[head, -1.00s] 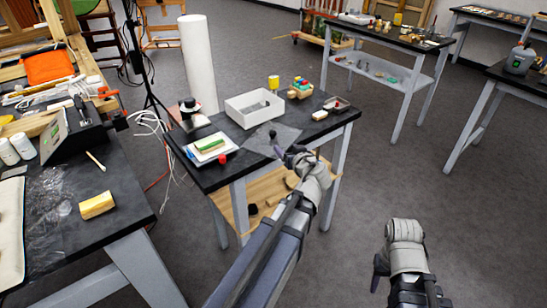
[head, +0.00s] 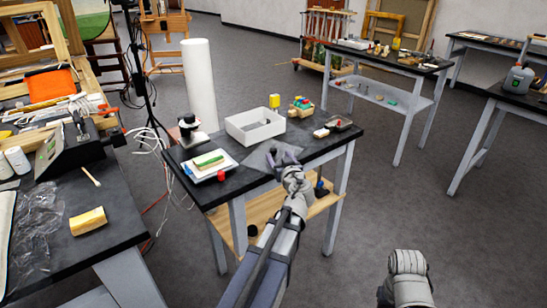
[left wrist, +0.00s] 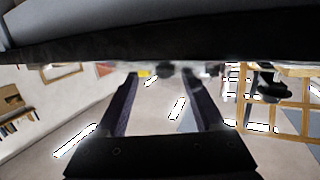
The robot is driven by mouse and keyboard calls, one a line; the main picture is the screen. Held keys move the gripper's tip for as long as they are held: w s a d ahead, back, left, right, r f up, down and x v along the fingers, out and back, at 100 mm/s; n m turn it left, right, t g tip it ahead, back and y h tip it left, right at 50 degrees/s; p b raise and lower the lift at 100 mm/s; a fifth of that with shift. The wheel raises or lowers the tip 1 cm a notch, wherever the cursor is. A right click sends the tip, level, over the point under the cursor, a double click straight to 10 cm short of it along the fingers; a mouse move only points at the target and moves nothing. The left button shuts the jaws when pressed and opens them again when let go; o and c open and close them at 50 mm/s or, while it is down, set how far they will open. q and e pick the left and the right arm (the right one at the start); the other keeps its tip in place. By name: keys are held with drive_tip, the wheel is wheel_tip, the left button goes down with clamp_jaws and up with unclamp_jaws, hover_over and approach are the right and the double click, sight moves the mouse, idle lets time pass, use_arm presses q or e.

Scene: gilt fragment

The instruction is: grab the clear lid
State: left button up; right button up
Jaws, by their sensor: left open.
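A flat, see-through grey piece (head: 257,162) lies on the black tabletop near its front edge; it may be the clear lid, but I cannot tell for sure. My left gripper (head: 285,156) is open, at the right side of this piece by the front edge of the table, and hides part of it. I cannot tell whether they touch. In the left wrist view the two dark fingers (left wrist: 157,100) stand apart with nothing clear between them. My right arm shows at the bottom right of the head view, its gripper out of sight.
On the same table (head: 318,150) stand a white open box (head: 255,126), a white tray with a green block (head: 208,161), a red piece (head: 221,176), a yellow cup (head: 274,101), coloured blocks (head: 300,106) and a small dark tray (head: 339,123).

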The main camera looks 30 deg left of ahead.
sight(274, 152)
use_arm(q)
drive_tip(key=x, duration=0.5)
drive_tip(key=shift+s+a+r, duration=0.15)
drive_tip(key=shift+a+r, duration=0.1)
drive_tip(key=shift+a, duration=0.05)
drive_tip(key=shift+s, duration=0.1)
clamp_jaws()
